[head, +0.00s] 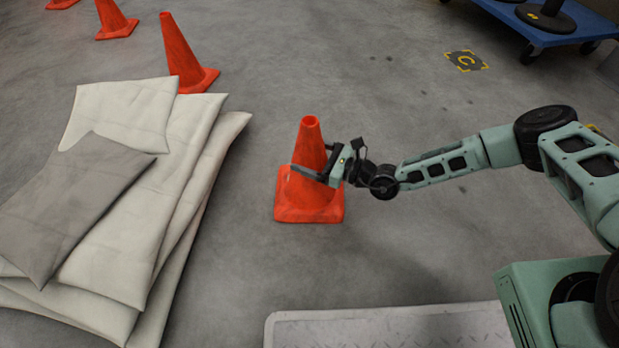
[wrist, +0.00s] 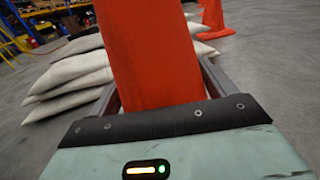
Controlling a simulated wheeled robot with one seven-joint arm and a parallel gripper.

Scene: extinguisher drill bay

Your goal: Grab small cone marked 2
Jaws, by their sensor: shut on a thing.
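An orange-red cone (head: 309,196) stands upright on the grey floor in the middle of the head view. My gripper (head: 308,172) reaches it from the right and is shut around the cone's body, about midway up. In the wrist view the cone (wrist: 145,50) fills the space between the two fingers of my gripper (wrist: 155,85). No number can be read on the cone in either view. Three more orange-red cones stand at the upper left of the head view, the nearest (head: 183,58) apart from my gripper.
A stack of pale sacks (head: 130,200) lies left of the held cone. A light metal plate (head: 390,328) lies at the bottom. A blue wheeled platform (head: 545,25) stands at the upper right, near a floor marker with a C (head: 466,61). The floor behind the cone is clear.

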